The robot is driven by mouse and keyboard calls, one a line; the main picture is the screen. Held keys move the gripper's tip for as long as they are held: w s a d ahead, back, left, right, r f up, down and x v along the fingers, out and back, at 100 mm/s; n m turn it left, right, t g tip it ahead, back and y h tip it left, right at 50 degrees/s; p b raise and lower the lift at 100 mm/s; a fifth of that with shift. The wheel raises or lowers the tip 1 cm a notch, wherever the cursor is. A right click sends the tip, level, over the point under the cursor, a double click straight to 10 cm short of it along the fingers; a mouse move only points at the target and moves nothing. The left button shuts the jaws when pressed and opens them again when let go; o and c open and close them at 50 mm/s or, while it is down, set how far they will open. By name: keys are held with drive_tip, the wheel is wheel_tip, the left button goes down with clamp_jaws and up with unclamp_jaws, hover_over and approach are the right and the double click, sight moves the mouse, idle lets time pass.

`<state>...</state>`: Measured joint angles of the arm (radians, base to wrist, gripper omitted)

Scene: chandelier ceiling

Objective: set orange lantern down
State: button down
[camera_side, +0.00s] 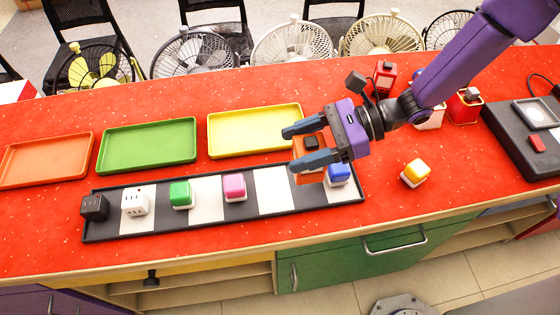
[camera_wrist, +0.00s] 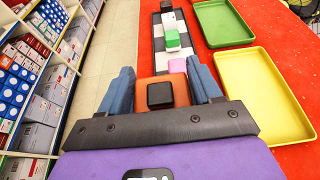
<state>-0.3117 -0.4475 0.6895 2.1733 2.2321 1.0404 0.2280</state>
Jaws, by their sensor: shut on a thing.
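The orange lantern (camera_side: 307,174), a boxy orange body with a black square cap, sits between the two blue fingers of my gripper (camera_side: 298,146) in the side view. In the wrist view the orange lantern (camera_wrist: 153,79) shows between the fingers of my gripper (camera_wrist: 160,80), its black cap facing the camera. The gripper is shut on it. The lantern is over or beside the right part of the black-and-white strip (camera_side: 273,190), left of the blue-topped block (camera_side: 339,174). I cannot tell whether its base touches the strip.
On the strip stand a black block (camera_side: 94,207), a white block (camera_side: 136,202), a green block (camera_side: 181,194) and a pink block (camera_side: 234,187). Behind are orange (camera_side: 46,181), green (camera_side: 150,160) and yellow (camera_side: 232,150) trays. A yellow-topped block (camera_side: 415,172) stands right.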

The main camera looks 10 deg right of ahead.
drive_tip(key=shift+w+a+f, duration=0.45)
drive_tip(key=shift+a+f, duration=0.15)
drive_tip(key=shift+f, duration=0.8)
drive_tip(key=shift+w+a+f, duration=0.5)
drive_tip(key=shift+a+f, duration=0.05)
drive_tip(key=shift+f, duration=0.85)
drive_tip(key=shift+w+a+f, duration=0.45)
drive_tip(key=shift+a+f, duration=0.15)
drive_tip(key=shift+f, duration=0.8)
drive_tip(key=shift+f, duration=0.1)
drive_tip(key=shift+c, duration=1)
unclamp_jaws()
drive_tip(key=v, duration=1.2)
